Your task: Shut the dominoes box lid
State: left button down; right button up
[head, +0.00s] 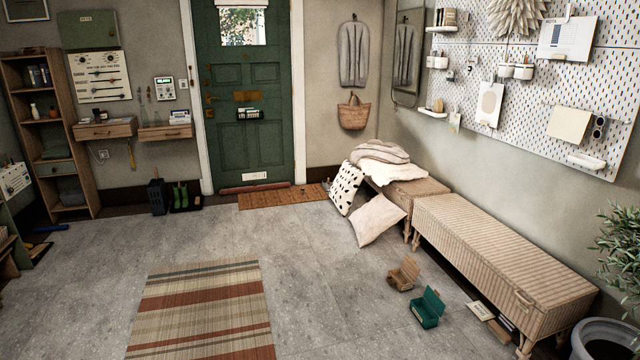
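Two small boxes stand on the grey floor in front of the wicker benches, right of centre in the head view. One is a brown box (402,276) with its lid raised. The other is a green box (426,310), nearer to me, with its lid also standing open. I cannot tell from any label which of them is the dominoes box, and their contents are too small to make out. Neither of my grippers shows in this view.
A long wicker bench (500,255) runs along the right wall, with flat items (490,320) on the floor beside it. A cushion (377,220) leans on the farther bench. A potted plant (605,340) stands at the lower right. The floor around the striped rug (205,310) is clear.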

aim_at(409, 265)
jog(key=i+j, duration=0.15)
jog(key=i, duration=0.55)
jog(key=i+j, duration=0.1)
jog(key=i, duration=0.55)
jog(key=i+j+u, duration=0.1)
jog(key=i, duration=0.6)
jog(key=i+l+z, duration=0.4)
jog(key=i, duration=0.15)
jog(key=i+z, duration=0.45)
jog(key=i+j+z, duration=0.15)
jog(key=i+z, duration=0.25)
jog(key=i, duration=0.25)
jog(key=i+j+z, duration=0.3)
jog(key=i+z, duration=0.15)
jog(key=i, duration=0.15)
